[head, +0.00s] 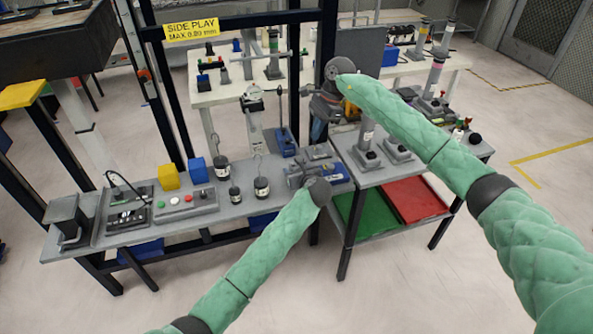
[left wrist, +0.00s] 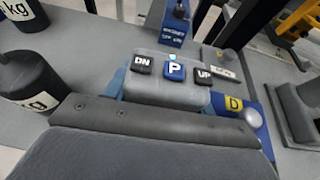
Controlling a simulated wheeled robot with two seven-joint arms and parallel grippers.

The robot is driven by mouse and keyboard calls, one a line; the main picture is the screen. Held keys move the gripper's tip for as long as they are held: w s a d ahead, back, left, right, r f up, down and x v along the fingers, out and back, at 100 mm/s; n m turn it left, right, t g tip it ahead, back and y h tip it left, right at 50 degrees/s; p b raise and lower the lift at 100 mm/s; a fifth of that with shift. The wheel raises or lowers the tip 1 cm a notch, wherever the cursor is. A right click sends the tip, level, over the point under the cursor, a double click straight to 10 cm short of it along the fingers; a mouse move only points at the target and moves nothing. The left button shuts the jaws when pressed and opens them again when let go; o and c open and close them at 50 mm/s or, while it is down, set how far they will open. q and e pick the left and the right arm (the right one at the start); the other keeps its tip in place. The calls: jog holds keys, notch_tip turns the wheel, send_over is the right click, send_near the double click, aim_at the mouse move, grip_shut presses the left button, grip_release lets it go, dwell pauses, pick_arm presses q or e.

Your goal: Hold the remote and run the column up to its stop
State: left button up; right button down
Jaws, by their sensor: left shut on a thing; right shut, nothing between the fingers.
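The remote (left wrist: 172,88) is a grey box with dark DN and UP buttons and a blue P button, facing up in the left wrist view. In the head view it is small and partly hidden at the right end of the bench (head: 120,238). My left gripper (head: 304,177) is at the remote and shut on it; its dark jaw (left wrist: 150,128) crosses the near side of the remote in the left wrist view. My right gripper (head: 322,112) is shut and empty, above the back of the side cart. I cannot tell for sure which upright is the column.
Hooked weights (head: 262,187), yellow and blue cubes (head: 169,177) and a button box (head: 185,203) stand left of my left gripper. The cart (head: 385,165) bears grey posts, with green and red trays (head: 415,200) below. A black frame carries a yellow side-play sign (head: 191,28).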

dwell(0.8)
jog(key=shift+s+a+r+m+t+y, duration=0.4)
jog(key=shift+t+y, duration=0.35)
jog(key=shift+t, duration=0.3)
jog(key=shift+s+a+r+m+t+y, duration=0.2)
jog(key=shift+s+a+m+t+y, duration=0.2)
jog(key=shift+t+y, duration=0.5)
jog(key=shift+s+a+r+m+t+y, duration=0.35)
jog(key=shift+a+t+y, duration=0.2)
jog(key=shift+t, duration=0.7)
jog(key=shift+f, duration=0.15)
jog(key=shift+f, duration=4.35)
jog(key=shift+f, duration=0.35)
